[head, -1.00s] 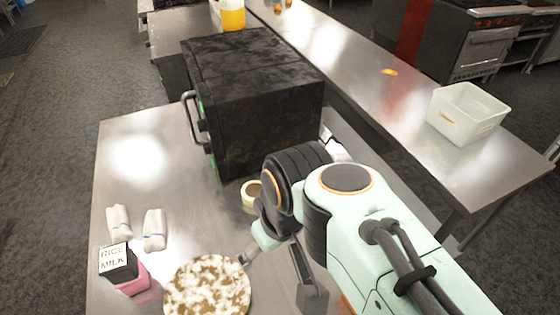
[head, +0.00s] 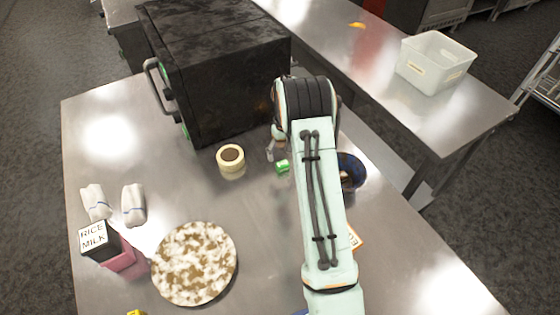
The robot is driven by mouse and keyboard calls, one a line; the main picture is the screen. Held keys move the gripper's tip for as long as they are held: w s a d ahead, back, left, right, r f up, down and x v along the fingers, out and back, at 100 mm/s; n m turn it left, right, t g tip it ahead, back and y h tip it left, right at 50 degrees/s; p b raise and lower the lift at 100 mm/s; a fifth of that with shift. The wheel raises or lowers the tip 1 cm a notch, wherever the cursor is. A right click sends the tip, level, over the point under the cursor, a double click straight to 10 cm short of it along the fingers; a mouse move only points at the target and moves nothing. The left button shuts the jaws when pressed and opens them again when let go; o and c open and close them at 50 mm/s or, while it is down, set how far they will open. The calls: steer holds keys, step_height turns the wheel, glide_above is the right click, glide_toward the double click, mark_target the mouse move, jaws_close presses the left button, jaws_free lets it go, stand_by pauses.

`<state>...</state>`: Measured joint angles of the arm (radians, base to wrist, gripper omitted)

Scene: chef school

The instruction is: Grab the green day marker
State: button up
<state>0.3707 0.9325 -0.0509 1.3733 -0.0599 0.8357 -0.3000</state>
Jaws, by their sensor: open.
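A small green block (head: 282,167), which looks like the green day marker, lies on the steel table to the right of a roll of tape. My gripper (head: 272,152) is mostly hidden behind my own arm. One grey finger shows just above and left of the green block. The gripper is open, and I see nothing held in it. I cannot tell whether the finger touches the block.
The tape roll (head: 230,157) stands close left of the block. A black oven-like box (head: 220,75) stands behind. A mottled round board (head: 194,263), a rice milk carton (head: 106,247) and two white bundles (head: 133,204) lie left. A dark blue round item (head: 351,171) is right.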

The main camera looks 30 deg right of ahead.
mark_target(283, 163)
step_height(283, 163, down, 6)
steer(key=shift+r, duration=0.1)
steer(key=c, duration=1)
